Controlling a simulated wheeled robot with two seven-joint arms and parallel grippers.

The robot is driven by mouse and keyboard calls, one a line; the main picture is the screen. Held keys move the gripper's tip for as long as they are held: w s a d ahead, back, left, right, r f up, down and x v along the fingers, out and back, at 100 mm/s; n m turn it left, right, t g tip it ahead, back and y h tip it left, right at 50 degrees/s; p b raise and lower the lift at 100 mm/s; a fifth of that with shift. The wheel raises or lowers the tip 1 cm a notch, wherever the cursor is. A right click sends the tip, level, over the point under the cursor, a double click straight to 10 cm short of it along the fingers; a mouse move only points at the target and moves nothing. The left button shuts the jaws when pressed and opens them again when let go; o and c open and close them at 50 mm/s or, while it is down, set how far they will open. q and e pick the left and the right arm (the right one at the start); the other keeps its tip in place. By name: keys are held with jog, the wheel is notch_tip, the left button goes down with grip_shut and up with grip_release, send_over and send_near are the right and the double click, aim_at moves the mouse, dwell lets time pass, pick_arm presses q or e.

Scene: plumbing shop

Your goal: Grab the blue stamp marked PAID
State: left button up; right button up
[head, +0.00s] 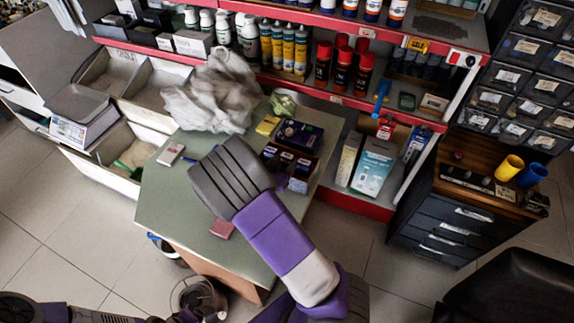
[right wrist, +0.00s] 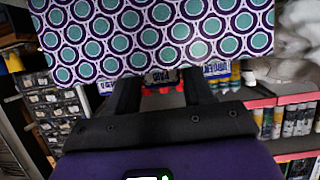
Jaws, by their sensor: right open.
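My right arm reaches over the green-topped table (head: 170,215) in the head view, and its forearm hides much of the gripper. In the right wrist view my right gripper (right wrist: 160,82) is open, with a dark finger on each side. A label that appears to read PAID, upside down, shows on a stamp (right wrist: 163,76) between the fingers; the stamp's blue colour is unclear. A second label beside it (right wrist: 215,70) appears to read URGENT. A box patterned with purple and teal circles (right wrist: 150,35) covers the fingertips. I cannot tell whether the fingers touch the stamp. My left gripper is out of view.
A dark box (head: 285,155) stands on the table by my right arm. A yellow item (head: 267,125), a small pale item (head: 171,154), a dark red pad (head: 222,229) and a crumpled plastic bag (head: 215,95) are also there. Red-edged shelves (head: 340,95) stand behind.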

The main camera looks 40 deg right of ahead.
jog(key=shift+w+d+f, duration=0.15)
jog(key=shift+d, duration=0.25)
jog(key=c, duration=0.7)
